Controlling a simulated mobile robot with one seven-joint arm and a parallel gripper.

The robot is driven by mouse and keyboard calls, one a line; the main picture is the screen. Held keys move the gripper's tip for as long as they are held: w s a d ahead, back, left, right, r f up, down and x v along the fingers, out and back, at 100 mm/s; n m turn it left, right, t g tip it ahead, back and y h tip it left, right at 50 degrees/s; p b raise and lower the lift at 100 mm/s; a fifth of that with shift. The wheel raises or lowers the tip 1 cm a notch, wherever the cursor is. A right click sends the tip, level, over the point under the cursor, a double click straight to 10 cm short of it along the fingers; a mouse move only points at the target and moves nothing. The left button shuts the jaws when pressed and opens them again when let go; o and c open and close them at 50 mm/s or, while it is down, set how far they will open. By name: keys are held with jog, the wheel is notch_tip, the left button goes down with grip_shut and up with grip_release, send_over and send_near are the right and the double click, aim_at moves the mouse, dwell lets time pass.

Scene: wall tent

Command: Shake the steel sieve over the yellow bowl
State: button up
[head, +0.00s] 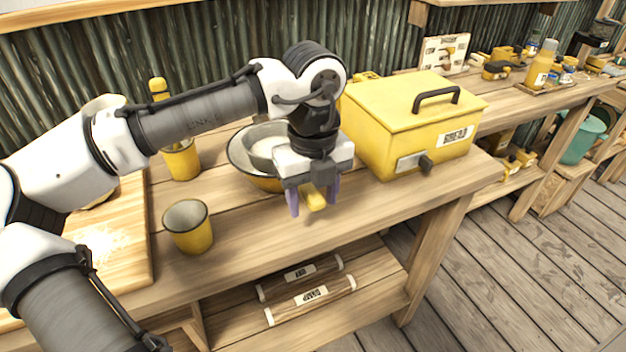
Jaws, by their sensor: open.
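The steel sieve (261,154) sits in the top of the yellow bowl (241,172) on the wooden bench, with something white inside it. My gripper (314,204) is at the right side of the bowl, pointing down. Its two purple fingers are open, one on each side of a short yellow piece (315,196), which looks like the sieve's handle. I cannot tell whether the fingers touch it. The gripper and wrist hide the right side of the sieve and bowl.
A yellow box (412,120) with a black handle stands close right of my gripper. A yellow cup (188,228) stands at front left, with a yellow container (181,158) behind it. A floured wooden board (122,232) lies at left. The bench front near the gripper is clear.

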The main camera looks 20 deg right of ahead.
jog(key=shift+f, duration=0.1)
grip_shut()
dwell(0.6)
